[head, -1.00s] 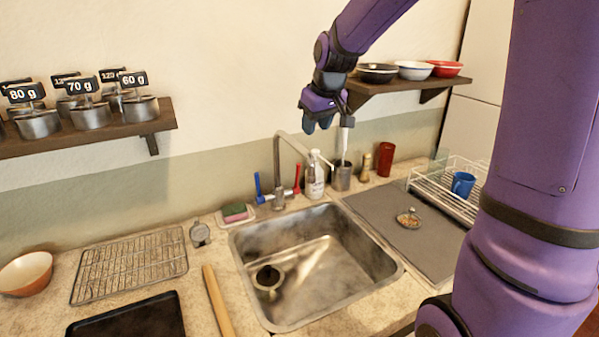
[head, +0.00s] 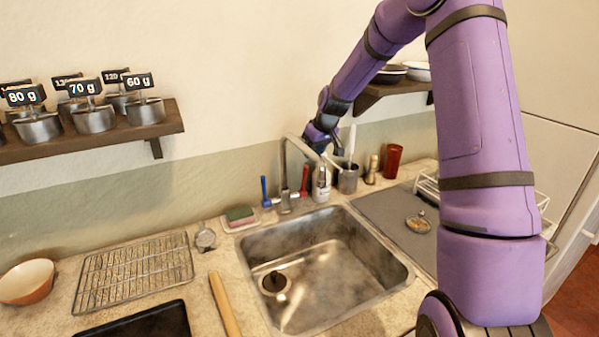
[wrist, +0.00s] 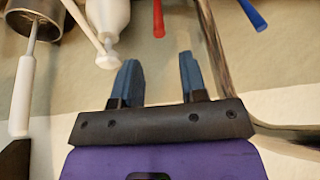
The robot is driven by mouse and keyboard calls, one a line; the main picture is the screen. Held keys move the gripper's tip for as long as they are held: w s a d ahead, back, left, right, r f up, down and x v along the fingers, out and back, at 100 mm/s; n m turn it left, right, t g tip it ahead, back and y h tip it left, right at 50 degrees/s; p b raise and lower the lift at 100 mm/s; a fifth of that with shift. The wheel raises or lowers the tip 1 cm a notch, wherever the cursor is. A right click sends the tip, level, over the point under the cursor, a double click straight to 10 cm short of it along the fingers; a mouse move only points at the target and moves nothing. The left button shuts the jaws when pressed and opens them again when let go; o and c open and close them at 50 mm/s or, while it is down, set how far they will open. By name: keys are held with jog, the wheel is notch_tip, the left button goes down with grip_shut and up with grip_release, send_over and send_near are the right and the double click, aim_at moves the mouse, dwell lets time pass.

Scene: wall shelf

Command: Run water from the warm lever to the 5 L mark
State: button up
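The tap (head: 284,165) stands behind the sink (head: 338,322), with a red lever (head: 304,180) on its right and a blue lever (head: 265,190) on its left. The sink looks empty, with a dark plug or drain piece (head: 274,281) at its bottom; I see no readable level mark. My gripper (head: 322,143) is above and behind the tap spout, near the white bottle. In the wrist view its blue fingers (wrist: 158,75) are apart with nothing between them. The red lever (wrist: 158,18) shows ahead of the fingers, not touched; the tap pipe (wrist: 212,45) is to their right.
A white bottle (head: 321,183) and a metal cup (head: 348,180) with a white-handled tool stand close right of the tap. A red cup (head: 393,161) is farther right. A sponge (head: 239,214) lies left of the tap. A wall shelf (head: 120,138) holds several labelled pots.

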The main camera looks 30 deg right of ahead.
aim_at(304, 173)
jog(key=x, duration=1.1)
jog(key=shift+f, duration=0.1)
grip_shut()
